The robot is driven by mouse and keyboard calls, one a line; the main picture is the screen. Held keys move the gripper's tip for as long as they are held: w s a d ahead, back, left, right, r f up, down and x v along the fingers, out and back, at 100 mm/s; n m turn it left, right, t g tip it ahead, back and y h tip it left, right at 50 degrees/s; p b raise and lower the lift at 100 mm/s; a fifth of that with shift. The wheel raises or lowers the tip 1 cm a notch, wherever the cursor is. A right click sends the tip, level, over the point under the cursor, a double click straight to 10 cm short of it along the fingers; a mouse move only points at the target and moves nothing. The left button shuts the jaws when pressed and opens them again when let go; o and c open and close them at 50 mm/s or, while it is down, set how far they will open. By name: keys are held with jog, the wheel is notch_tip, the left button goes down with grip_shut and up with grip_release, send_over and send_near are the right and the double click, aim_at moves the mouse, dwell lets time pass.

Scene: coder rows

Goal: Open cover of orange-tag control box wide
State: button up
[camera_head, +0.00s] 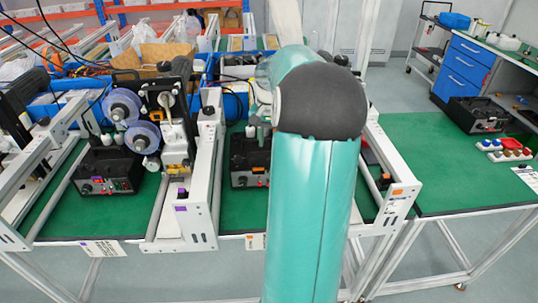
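A black control box (243,177) stands on the green bench just left of my arm, and my arm hides its right part. An orange tag (398,191) sits on the front end of the white rail right of my arm. I cannot tell for sure which box that tag belongs to, or make out a cover's state. My teal arm with its dark joint fills the middle of the view. Part of my gripper (259,121) seems to show above the half-hidden box, largely behind my arm; its fingers and any contact cannot be made out.
Another black control box (107,168) stands at left, by a machine with clear reels (122,105). A purple tag (181,209) marks the left rail's front. A third black box (477,115) and small coloured parts (505,149) stand on the right bench (445,175), whose front is clear.

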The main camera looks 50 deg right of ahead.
aim_at(269, 158)
notch_tip(269, 158, down, 6)
jog(key=shift+f, duration=0.1)
grip_shut()
